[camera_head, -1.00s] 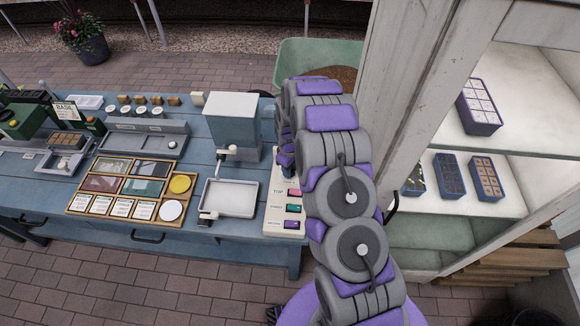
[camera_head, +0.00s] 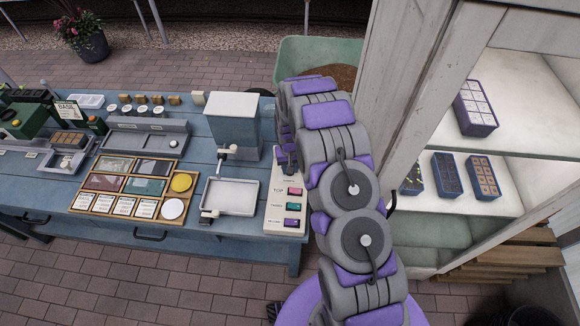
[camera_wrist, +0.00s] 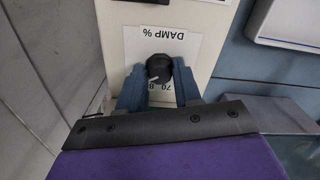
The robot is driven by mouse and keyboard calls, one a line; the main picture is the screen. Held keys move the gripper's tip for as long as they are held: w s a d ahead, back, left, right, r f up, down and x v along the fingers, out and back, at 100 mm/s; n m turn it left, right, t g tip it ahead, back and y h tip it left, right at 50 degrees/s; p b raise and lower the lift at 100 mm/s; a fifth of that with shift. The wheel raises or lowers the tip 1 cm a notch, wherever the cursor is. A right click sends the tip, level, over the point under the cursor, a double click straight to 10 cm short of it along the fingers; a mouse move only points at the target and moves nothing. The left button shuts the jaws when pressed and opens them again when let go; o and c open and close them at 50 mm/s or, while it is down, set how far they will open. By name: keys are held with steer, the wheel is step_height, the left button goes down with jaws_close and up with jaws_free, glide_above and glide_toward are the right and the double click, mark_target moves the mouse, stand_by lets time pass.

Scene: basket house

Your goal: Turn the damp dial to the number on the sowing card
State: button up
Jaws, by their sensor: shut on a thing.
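The damp dial (camera_wrist: 159,67) is a small black knob with a pale pointer line, on a cream panel under a "DAMP %" label (camera_wrist: 160,34) that appears upside down in the wrist view. My gripper (camera_wrist: 158,85) is shut on the dial, one blue-grey finger on each side. The pointer lies toward the lower left, near numbers; "70" and part of an "8" show, the rest is hidden by the fingers. In the head view the cream panel (camera_head: 285,221) stands at the table's right end, and my arm hides the dial. I cannot make out which card is the sowing card.
The panel carries pink, green and purple switches (camera_head: 292,207). A white tray (camera_head: 232,197) and grey hopper (camera_head: 234,122) stand left of it. A wooden card tray (camera_head: 139,187) lies further left. A white-framed shelf (camera_head: 467,195) with seed trays is close on the right.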

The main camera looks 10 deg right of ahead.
steer(key=shift+w+r, duration=0.1)
stand_by(0.5)
steer(key=o, duration=1)
steer(key=shift+o, duration=0.2)
step_height(320, 180, up, 17)
steer(key=shift+p, duration=0.35)
steer(key=shift+r, duration=0.1)
